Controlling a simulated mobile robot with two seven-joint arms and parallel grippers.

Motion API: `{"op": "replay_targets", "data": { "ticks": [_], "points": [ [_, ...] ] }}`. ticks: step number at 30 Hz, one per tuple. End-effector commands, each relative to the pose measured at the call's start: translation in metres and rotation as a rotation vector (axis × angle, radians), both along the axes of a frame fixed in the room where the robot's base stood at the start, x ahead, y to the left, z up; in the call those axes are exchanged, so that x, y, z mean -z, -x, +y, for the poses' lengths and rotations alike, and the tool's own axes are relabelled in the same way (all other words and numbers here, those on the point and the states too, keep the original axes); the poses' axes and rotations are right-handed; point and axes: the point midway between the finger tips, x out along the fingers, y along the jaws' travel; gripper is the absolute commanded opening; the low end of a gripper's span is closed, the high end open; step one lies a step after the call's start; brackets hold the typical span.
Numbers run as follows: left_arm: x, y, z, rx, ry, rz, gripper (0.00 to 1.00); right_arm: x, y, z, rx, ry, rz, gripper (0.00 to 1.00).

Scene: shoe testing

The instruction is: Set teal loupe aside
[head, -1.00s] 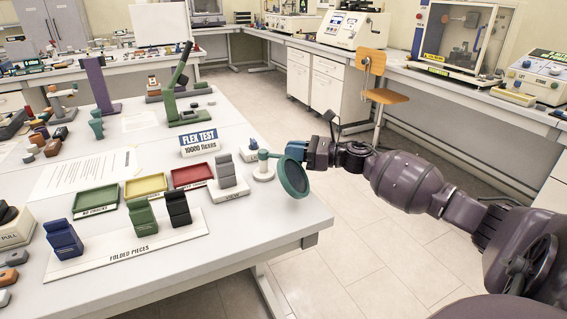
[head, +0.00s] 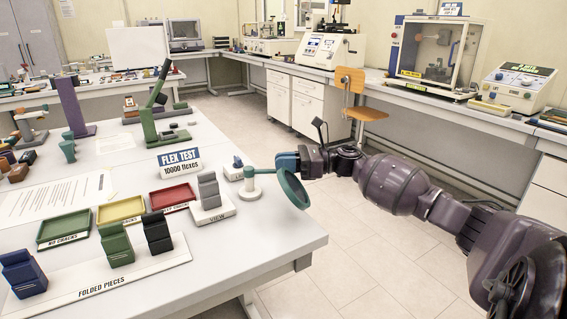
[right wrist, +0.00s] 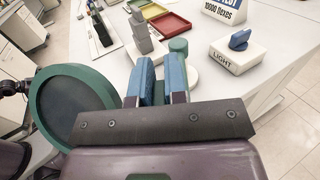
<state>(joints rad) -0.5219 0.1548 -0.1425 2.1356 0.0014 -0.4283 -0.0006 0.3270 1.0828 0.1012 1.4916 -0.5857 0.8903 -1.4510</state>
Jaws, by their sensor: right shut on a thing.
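The teal loupe has a round teal-rimmed head (head: 291,190) on a short arm, joined to a post on a round white base (head: 250,193). The base stands upright near the table's right edge. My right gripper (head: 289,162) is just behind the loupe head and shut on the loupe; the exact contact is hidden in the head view. In the right wrist view, its blue fingers (right wrist: 160,80) are close together, with the loupe head (right wrist: 75,112) to their left and the teal post top (right wrist: 179,46) just beyond. My left gripper is not in view.
The VIEW block (head: 211,210) with a grey folded piece stands left of the loupe base. The LIGHT box (right wrist: 238,57) with a blue switch is close behind it. Red (head: 173,197), yellow and green trays and the folded-pieces board (head: 105,275) lie farther left. Front-right table corner is clear.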

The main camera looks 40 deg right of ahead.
Motion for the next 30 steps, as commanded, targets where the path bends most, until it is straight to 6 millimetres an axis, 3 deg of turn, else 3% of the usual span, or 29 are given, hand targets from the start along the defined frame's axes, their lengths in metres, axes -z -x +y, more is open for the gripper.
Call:
{"op": "replay_targets", "data": {
  "ticks": [3,14,30],
  "points": [
    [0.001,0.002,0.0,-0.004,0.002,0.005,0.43,0.0,0.0,-0.001,0.003,0.001,0.0,0.23],
    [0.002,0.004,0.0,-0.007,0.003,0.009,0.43,-0.001,0.004,-0.006,0.004,0.001,-0.001,0.23],
    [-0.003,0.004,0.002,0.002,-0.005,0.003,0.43,0.0,0.059,-0.071,0.005,0.001,0.0,0.23]
  ]
}}
